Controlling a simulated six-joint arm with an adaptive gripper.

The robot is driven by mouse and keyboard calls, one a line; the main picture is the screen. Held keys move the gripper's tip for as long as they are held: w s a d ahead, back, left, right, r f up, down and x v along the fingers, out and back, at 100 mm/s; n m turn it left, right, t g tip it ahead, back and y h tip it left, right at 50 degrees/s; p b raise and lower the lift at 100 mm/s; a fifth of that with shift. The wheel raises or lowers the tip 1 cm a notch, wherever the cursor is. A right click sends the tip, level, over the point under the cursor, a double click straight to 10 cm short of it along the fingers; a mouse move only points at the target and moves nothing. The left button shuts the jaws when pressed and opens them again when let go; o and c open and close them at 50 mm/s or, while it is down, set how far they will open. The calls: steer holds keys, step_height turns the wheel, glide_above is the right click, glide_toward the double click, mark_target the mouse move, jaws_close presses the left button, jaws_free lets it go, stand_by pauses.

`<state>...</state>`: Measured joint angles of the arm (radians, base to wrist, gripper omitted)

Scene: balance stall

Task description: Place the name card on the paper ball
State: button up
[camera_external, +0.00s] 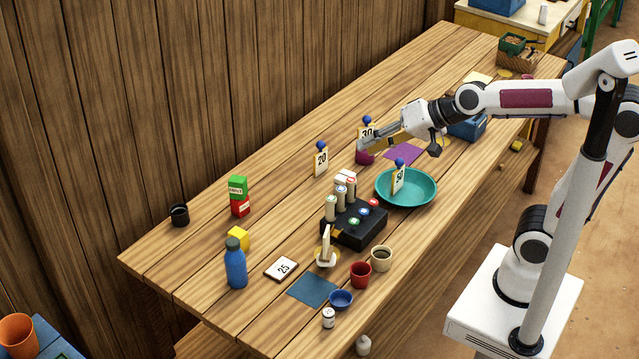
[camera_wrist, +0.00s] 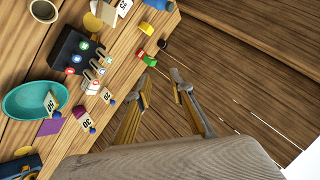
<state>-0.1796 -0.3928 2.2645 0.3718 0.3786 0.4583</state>
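Several small numbered cards stand on the table: card 20 (camera_external: 321,160), card 30 (camera_external: 367,131) and card 50 (camera_external: 398,181), each with a blue knob on top. A card 25 (camera_external: 282,268) lies flat near the front left. I cannot tell which of these, if any, is the name card. I make out no clear paper ball in either view. My gripper (camera_external: 368,143) is above the table's far side, near card 30 and a magenta object in the external view. In the wrist view my gripper (camera_wrist: 161,78) has its fingers apart with nothing between them.
Card 50 stands in or at a teal bowl (camera_external: 418,201). A black box with coloured buttons (camera_external: 350,236), a blue bottle (camera_external: 236,266), a red cup (camera_external: 360,275) and a blue mat (camera_external: 312,291) are closer. A wooden wall (camera_external: 150,90) runs behind. The table's left-rear strip is mostly clear.

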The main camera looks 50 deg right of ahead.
steer(key=s+d+f+n+g+h, duration=0.1)
steer(key=s+d+f+n+g, duration=0.1)
steer(key=s+d+f, duration=0.3)
steer(key=s+d+f+n+g+h, duration=0.2)
steer(key=s+d+f+n, duration=0.2)
steer(key=s, duration=1)
steer(key=shift+d+f+h, duration=0.3)
steer(key=shift+d+f, duration=0.05)
steer(key=shift+d, duration=0.75)
